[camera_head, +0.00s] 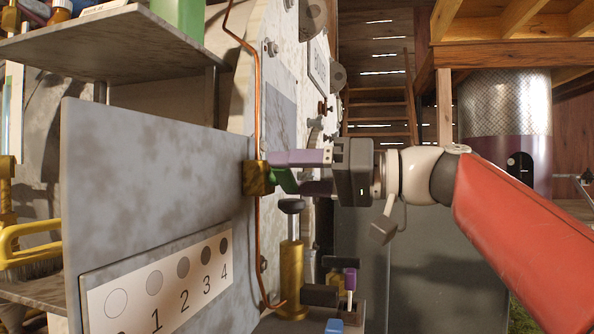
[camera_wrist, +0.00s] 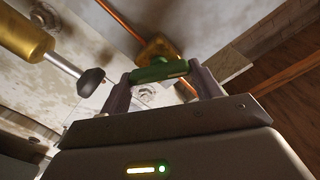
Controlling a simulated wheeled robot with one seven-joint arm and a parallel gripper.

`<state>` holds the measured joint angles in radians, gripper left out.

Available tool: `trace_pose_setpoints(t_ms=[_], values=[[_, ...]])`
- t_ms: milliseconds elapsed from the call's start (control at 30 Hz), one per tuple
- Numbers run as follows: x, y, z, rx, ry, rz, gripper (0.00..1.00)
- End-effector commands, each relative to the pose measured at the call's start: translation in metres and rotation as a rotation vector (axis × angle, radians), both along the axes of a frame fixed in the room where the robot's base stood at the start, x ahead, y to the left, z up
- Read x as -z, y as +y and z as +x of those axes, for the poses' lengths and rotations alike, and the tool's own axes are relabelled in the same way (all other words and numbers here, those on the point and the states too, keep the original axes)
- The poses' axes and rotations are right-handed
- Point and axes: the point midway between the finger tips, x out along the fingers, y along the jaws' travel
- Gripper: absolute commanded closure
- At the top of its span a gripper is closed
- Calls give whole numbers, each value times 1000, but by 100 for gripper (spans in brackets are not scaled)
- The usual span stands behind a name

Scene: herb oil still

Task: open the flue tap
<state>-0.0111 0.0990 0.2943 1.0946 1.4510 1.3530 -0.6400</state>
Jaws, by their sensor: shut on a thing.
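A brass tap (camera_head: 256,178) sits on a thin copper pipe (camera_head: 256,110) that runs down beside a grey panel. Its green lever handle (camera_head: 285,181) slants down to the right from the brass body. I see no label naming it as the flue tap. My gripper (camera_head: 284,173) reaches in from the right and is shut on the green handle. In the wrist view the handle (camera_wrist: 160,71) lies across between the two fingers (camera_wrist: 161,84), with the brass body (camera_wrist: 157,48) just behind it. In the head view the fingers hide part of the handle.
A brass cylinder with a dark-knobbed rod (camera_head: 291,255) stands just below my gripper; the knob (camera_wrist: 91,82) is close to the left finger in the wrist view. A panel with a numbered dot scale (camera_head: 160,290) is at lower left. Shelves (camera_head: 100,45) stand upper left.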

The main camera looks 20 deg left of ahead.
Motion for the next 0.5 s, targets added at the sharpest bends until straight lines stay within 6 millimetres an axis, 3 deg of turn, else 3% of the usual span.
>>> trace_pose_setpoints(t_ms=[500], values=[[0,0,2,2,491,-29,59]])
